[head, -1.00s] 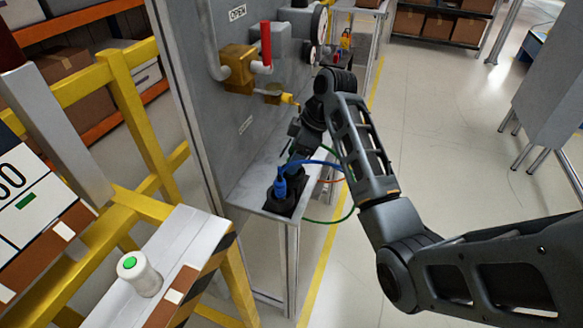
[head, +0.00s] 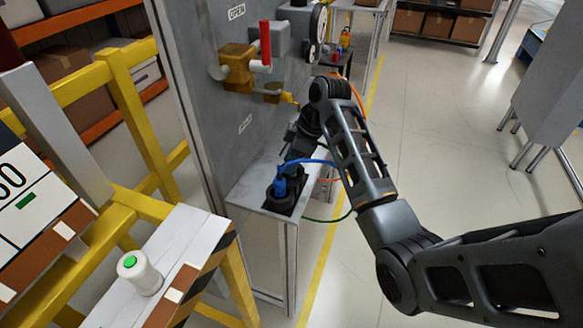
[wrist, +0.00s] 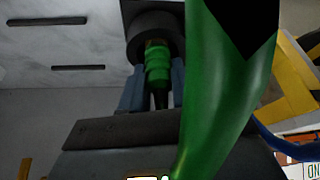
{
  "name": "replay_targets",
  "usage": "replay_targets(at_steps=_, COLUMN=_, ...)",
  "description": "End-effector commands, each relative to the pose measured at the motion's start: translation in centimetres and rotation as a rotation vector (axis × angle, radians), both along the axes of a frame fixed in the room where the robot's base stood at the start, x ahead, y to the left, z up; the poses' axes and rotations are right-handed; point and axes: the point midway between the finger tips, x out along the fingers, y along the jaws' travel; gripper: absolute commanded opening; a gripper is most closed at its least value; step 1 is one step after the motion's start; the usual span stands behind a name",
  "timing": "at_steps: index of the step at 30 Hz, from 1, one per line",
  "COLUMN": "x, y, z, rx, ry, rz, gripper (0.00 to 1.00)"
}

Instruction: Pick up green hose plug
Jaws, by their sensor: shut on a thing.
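The green hose plug (wrist: 158,65) shows in the wrist view between the two grey-blue fingers of my gripper (wrist: 155,88), which is shut on it. Its far end meets or overlaps a dark round part (wrist: 160,28); I cannot tell whether it sits in it. The green hose (wrist: 220,100) crosses close in front of the wrist camera and hides much of the right side. In the head view my gripper (head: 296,143) is small and dark beside the grey panel, and the plug is not discernible. Part of the green hose (head: 330,219) hangs below the shelf edge.
A blue plug (head: 280,186) with a blue hose stands in a black holder (head: 286,203) on the narrow grey shelf (head: 248,190). An orange hose (head: 353,92) loops behind my arm. Yellow valves and a red handle (head: 266,42) project from the panel.

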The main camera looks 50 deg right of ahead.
Motion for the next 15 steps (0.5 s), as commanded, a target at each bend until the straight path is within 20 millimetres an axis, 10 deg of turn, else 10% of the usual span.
replay_targets(at_steps=15, x=0.04, y=-0.03, z=0.61, rx=0.000, ry=-0.001, rz=0.000, gripper=0.00)
